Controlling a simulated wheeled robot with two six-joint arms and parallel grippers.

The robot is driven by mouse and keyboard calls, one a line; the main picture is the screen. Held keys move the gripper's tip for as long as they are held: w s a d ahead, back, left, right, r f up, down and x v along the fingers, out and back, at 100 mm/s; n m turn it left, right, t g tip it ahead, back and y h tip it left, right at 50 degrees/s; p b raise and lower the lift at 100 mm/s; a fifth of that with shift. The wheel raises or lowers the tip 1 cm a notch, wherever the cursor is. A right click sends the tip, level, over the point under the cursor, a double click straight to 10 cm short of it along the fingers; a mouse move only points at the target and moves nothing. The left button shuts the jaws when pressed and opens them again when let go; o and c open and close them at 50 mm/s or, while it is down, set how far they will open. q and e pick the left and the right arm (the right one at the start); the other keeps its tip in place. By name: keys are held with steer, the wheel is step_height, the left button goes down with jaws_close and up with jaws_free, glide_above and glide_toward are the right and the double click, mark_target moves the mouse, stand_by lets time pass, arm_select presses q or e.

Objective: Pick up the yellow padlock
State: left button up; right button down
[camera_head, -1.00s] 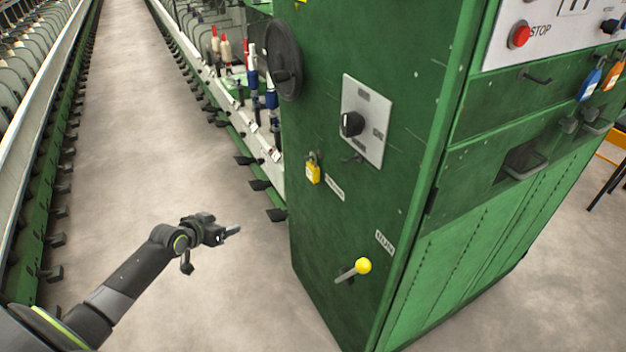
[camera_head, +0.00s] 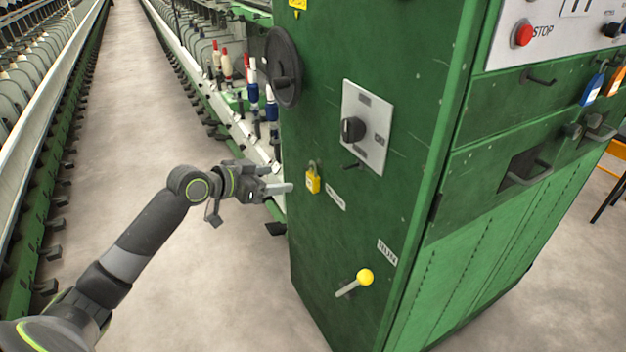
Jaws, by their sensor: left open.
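The yellow padlock (camera_head: 313,182) hangs by its shackle on the side panel of the green machine cabinet (camera_head: 400,210), below and left of the rotary switch plate. My left gripper (camera_head: 284,178) is open, with its fingers pointing right toward the padlock. The fingertips are just left of the padlock, with a small gap in the picture. The fingers hold nothing. My right gripper does not show.
A grey plate with a black rotary knob (camera_head: 353,129) is above the padlock. A lever with a yellow ball (camera_head: 364,277) sticks out below. A black handwheel (camera_head: 283,66) is at the upper left of the panel. Spinning frames line the aisle; its floor (camera_head: 125,120) is clear.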

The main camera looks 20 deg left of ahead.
mark_target(312, 179)
arm_select(q)
steer(key=shift+w+a+p+x, duration=0.15)
steer(key=shift+p+x, duration=0.45)
steer(key=shift+x, duration=2.4)
steer(key=shift+w+a+p+x, duration=0.15)
steer(key=shift+p+x, duration=0.4)
steer(key=shift+x, duration=2.45)
steer(key=shift+s+r, duration=0.1)
steer(key=shift+r, duration=0.05)
steer(key=c, duration=1.1)
